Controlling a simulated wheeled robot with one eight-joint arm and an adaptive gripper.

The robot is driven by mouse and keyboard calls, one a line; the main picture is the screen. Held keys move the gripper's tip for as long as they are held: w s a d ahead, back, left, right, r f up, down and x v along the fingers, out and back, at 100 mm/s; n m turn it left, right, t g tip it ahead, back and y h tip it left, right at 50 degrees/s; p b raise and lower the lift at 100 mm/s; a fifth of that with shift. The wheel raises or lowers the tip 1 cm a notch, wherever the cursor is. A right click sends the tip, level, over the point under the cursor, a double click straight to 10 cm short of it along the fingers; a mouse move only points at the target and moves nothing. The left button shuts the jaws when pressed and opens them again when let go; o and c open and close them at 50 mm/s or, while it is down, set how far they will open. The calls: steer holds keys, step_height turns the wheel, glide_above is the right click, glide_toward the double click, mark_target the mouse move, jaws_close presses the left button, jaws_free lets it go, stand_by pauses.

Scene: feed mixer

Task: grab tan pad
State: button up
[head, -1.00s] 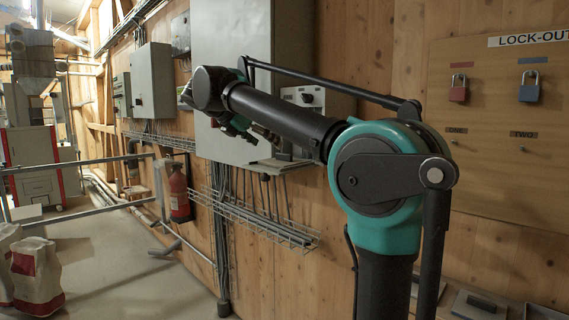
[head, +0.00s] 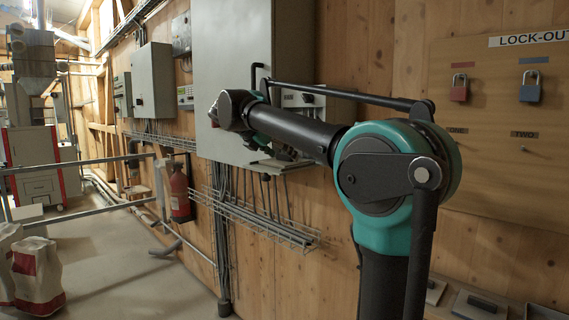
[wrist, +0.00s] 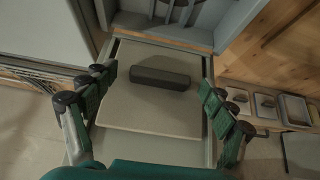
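The tan pad (wrist: 150,110) is a flat, square, beige plate with a dark bar-shaped handle (wrist: 160,79) across its upper part. It lies in a grey frame (wrist: 207,68) in the wrist view. My gripper (wrist: 158,82) is open, with green-padded fingers on the left and right of the pad. The handle lies between the fingertips, with gaps on both sides; I cannot tell the height between fingers and pad. In the head view the gripper is mostly hidden behind my arm, by a small ledge (head: 272,164) under the wall box.
A wire cable tray (head: 265,228) hangs below. Several small handled plates (wrist: 266,104) lie to the right, also at the lower right of the head view (head: 480,303). A lock-out board (head: 500,110) hangs right.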

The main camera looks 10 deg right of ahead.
steer(key=c, duration=1.2)
steer(key=shift+o, duration=0.2)
